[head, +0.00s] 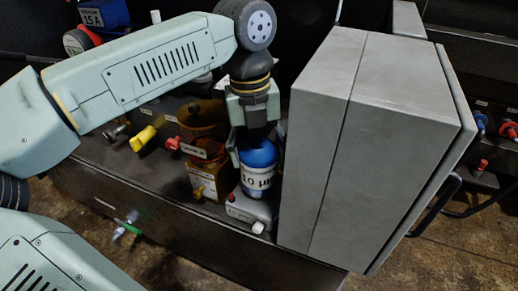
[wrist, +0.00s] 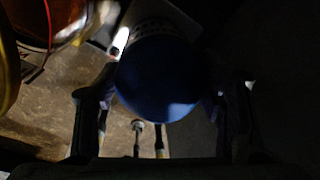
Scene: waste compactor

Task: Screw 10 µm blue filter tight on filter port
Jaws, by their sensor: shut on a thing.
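The blue filter (head: 258,157), with a white band reading "10 µ", stands upright on a pale grey block with a white knob (head: 250,208), which seems to be the filter port. My gripper (head: 256,140) comes down from above and is shut around the upper part of the filter. In the wrist view the filter's blue end (wrist: 158,78) fills the space between the two dark fingers. The joint between filter and port is too small to judge, so I cannot tell how tight it is.
A large grey box (head: 370,130) stands close on the right of my gripper. An amber container (head: 208,178) stands just left of the filter. Yellow (head: 143,138) and red (head: 172,143) valve handles lie further left. A blue 15 A item (head: 103,14) is at the back left.

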